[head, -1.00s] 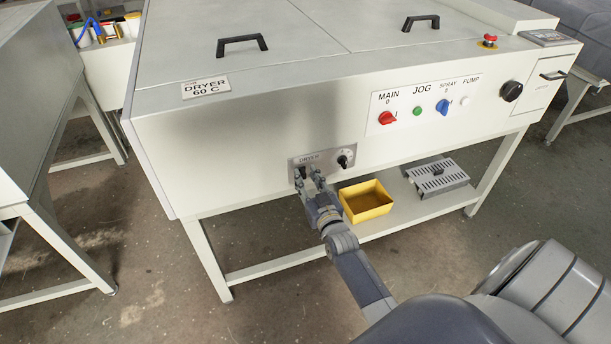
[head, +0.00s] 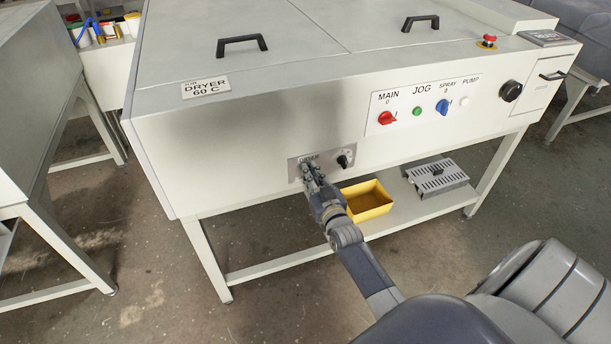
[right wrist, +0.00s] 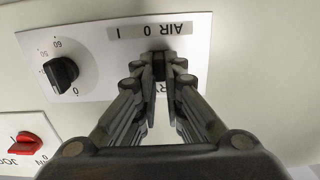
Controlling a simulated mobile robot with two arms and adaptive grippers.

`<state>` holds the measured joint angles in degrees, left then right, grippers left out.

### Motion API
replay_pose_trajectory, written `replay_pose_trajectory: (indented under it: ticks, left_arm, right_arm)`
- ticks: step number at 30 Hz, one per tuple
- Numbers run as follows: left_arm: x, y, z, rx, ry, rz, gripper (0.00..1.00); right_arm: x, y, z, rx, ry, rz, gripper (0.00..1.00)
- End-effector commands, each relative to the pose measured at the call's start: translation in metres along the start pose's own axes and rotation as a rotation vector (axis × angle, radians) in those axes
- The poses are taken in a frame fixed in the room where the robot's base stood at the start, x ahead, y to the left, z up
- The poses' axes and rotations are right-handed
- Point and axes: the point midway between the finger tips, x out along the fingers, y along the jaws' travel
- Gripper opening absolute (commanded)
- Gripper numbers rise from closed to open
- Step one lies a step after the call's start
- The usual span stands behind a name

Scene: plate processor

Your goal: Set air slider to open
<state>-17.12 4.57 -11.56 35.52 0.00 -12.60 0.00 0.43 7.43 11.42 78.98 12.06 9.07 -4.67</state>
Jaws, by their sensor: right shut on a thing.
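The air slider sits on the small grey dryer panel (head: 334,157) on the machine's front. In the right wrist view its dark knob (right wrist: 160,57) is mostly hidden between my fingers, beside the upside-down AIR 0 I label (right wrist: 125,32). The visible part appears closer to the 0 mark than to the I. My right gripper (head: 306,165) is shut on the slider knob; it also shows in the right wrist view (right wrist: 160,75). In the head view my gripper covers the slider. My left gripper is not in view.
A black dryer dial (head: 344,161) is close beside the slider. The red main switch (head: 387,118), green jog button (head: 417,111) and blue spray switch (head: 442,107) are to the right. A yellow bin (head: 368,201) stands on the shelf below, near my forearm.

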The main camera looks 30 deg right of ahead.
Motion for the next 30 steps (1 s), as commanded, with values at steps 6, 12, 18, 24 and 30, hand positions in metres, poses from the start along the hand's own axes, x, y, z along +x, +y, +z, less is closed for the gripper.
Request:
replay_pose_trajectory:
  ticks: [6,12,18,24,30]
  left_arm:
    - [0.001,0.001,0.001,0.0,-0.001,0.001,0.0]
    - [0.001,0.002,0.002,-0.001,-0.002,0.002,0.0]
    - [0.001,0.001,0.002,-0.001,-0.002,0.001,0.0]
    - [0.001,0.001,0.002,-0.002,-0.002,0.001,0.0]
    - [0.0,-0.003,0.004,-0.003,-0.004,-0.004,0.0]
  right_arm:
    - [0.0,0.032,0.0,-0.004,0.001,0.001,0.0]
    - [0.0,0.038,-0.001,-0.001,0.0,0.003,0.0]
    - [0.0,0.038,-0.001,-0.002,0.001,0.004,0.21]
    - [0.0,0.037,-0.001,-0.002,0.0,0.002,0.3]
    - [-0.001,0.036,0.0,-0.001,0.0,0.001,0.3]
